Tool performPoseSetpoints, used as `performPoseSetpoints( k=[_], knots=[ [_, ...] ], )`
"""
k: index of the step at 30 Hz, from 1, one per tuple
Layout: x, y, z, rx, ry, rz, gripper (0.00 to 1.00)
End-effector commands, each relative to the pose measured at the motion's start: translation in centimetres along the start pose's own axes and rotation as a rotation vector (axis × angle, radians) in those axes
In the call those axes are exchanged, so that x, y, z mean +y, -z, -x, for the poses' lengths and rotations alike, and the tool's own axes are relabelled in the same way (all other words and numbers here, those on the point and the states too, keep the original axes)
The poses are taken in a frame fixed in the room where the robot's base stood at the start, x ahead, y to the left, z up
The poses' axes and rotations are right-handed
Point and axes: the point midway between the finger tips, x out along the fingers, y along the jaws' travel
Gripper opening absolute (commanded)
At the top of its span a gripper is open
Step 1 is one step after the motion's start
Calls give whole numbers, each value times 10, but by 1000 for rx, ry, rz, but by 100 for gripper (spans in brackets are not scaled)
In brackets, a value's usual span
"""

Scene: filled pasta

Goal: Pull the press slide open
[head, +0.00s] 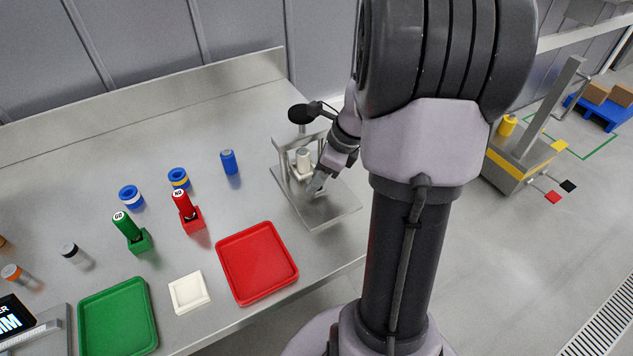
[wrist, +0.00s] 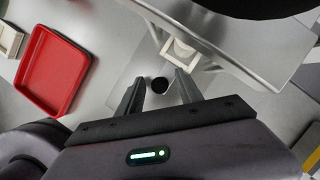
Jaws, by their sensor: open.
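The press (head: 333,205) is a metal frame on a base plate near the right end of the bench. Its black lever knob (head: 300,113) stands at the upper left. A pale holder (head: 303,173) with a white and grey cylinder sits inside the frame. In the wrist view the pale square holder (wrist: 180,52) lies beyond the fingertips. My gripper (head: 317,186) is low at the front of the press. In the wrist view my gripper (wrist: 159,76) is open, with a round black knob (wrist: 159,86) between its fingers. I cannot tell if they touch it.
A red tray (head: 257,262), a white square dish (head: 188,292) and a green tray (head: 118,318) lie left of the press. Red and green stamps, a blue cylinder (head: 229,162) and blue rings stand behind them. The bench edge is close in front of the press.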

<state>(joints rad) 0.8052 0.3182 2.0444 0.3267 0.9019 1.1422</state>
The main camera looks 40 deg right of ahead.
Motion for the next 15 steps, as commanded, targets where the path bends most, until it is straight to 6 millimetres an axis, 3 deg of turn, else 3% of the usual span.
performPoseSetpoints(
  k=[8, 15],
  knots=[
    [0, 0, -2, 0, 0, 0, 43],
    [0, 0, -2, 0, 0, 0, 0]
  ],
)
